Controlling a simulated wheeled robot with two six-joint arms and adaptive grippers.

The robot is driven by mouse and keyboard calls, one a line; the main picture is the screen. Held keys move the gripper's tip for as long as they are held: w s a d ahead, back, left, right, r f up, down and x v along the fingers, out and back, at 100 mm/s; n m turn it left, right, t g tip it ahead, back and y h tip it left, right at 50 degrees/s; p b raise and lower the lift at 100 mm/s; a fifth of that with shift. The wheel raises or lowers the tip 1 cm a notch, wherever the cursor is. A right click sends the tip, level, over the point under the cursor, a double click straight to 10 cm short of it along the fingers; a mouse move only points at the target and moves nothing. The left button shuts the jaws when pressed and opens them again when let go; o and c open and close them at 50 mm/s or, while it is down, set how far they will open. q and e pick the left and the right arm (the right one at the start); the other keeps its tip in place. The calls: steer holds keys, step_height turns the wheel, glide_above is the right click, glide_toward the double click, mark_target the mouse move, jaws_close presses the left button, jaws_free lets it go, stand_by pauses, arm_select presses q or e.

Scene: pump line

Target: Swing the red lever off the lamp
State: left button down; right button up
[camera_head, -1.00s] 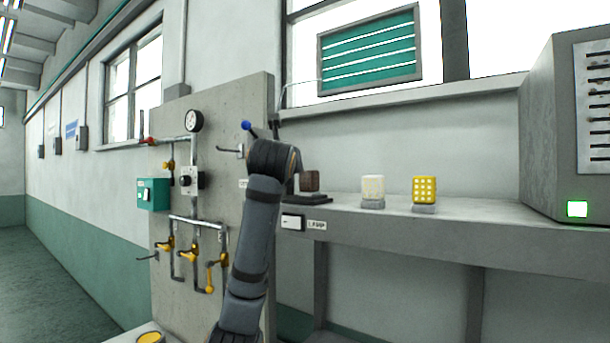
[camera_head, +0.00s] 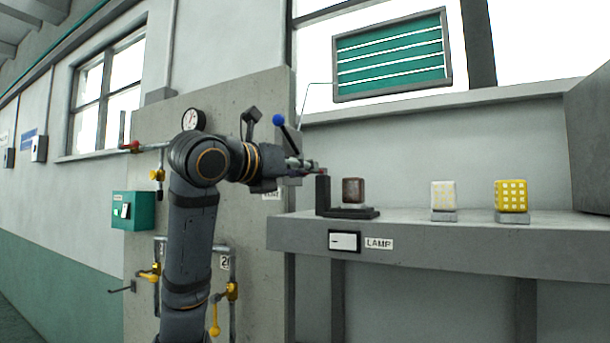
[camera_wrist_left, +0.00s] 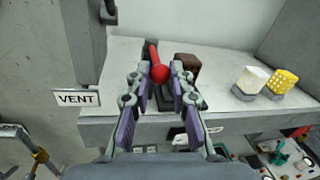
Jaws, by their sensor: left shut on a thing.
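The red lever (camera_wrist_left: 152,50) ends in a red ball knob (camera_wrist_left: 159,73) in the left wrist view. My left gripper (camera_wrist_left: 160,75) is shut on this knob, one finger on each side. In the head view my left gripper (camera_head: 310,167) reaches in from the left at the dark post (camera_head: 322,194), and only a bit of red shows at its tips. A dark brown block (camera_head: 353,191), seemingly the lamp, stands on a dark base just right of the post. It also shows beside the lever in the left wrist view (camera_wrist_left: 187,66). My right gripper is not in view.
A grey shelf (camera_head: 430,255) carries a LAMP label (camera_head: 379,244) and a white switch plate (camera_head: 344,241). A white block (camera_head: 444,196) and a yellow block (camera_head: 511,196) stand further right.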

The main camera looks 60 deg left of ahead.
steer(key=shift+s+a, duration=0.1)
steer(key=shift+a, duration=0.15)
arm_select(q)
steer(key=shift+r, duration=0.1)
steer(key=c, duration=1.2)
jaws_free()
steer(key=shift+a, duration=0.1)
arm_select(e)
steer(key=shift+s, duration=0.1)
arm_select(q)
steer(key=v, duration=0.7)
steer(key=shift+s, duration=0.2)
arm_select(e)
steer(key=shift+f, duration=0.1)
arm_select(q)
steer(key=shift+s, duration=0.15)
